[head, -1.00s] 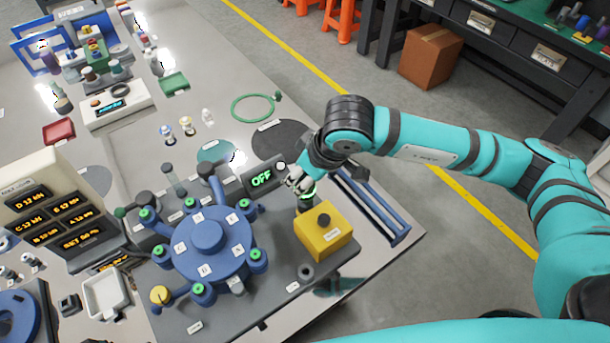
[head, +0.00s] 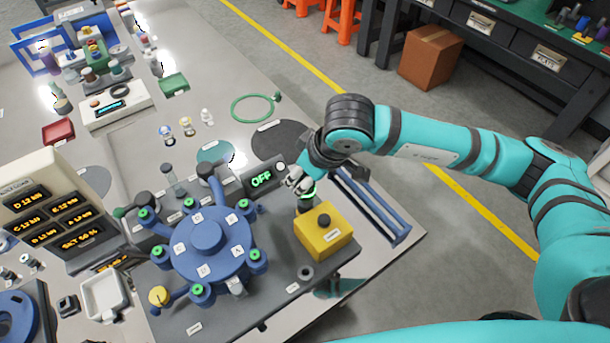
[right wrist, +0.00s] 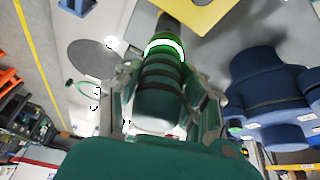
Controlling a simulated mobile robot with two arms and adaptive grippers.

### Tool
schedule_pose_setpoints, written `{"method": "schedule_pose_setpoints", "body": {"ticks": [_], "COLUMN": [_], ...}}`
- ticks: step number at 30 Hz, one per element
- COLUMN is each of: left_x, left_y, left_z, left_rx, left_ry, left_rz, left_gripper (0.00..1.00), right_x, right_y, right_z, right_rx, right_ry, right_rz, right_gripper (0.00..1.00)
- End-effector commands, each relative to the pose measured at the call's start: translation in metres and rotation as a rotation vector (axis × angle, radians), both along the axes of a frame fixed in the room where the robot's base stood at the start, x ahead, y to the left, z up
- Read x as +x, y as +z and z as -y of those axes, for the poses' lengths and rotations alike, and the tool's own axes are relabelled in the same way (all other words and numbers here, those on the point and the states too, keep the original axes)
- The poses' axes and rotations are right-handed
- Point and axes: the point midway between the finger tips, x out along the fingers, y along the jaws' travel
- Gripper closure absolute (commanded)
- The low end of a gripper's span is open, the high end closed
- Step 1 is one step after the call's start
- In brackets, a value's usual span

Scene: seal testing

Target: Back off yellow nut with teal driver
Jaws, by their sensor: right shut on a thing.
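The blue flanged hub (head: 208,237) stands on a dark grey plate, with several green-topped nuts around it. The yellow nut (head: 159,296) is at its front left, apart from my gripper. My right gripper (head: 299,183) is behind the yellow box, right of the hub. In the right wrist view, the right gripper (right wrist: 165,105) is shut around the teal driver (right wrist: 160,95), which has dark bands and a bright green ring. In the head view, the gripper and yellow box hide most of the driver. My left gripper is not in view.
A readout unit (head: 55,212) and a white tray (head: 104,295) lie left of the hub. Blue rails (head: 372,205) run along the table's right edge.

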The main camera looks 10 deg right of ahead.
Motion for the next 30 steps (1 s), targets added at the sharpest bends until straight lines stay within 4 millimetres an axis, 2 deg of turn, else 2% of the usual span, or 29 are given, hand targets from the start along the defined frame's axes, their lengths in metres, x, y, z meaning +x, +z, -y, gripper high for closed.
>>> {"method": "schedule_pose_setpoints", "body": {"ticks": [30], "left_x": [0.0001], "left_y": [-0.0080], "left_z": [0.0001], "left_rx": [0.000], "left_ry": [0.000], "left_rz": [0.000], "left_gripper": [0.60], "right_x": [-0.0015], "right_y": [-0.0017], "right_z": [0.0003], "right_rx": [-0.002], "right_ry": [0.000], "right_rz": [-0.006], "right_gripper": [1.00]}}
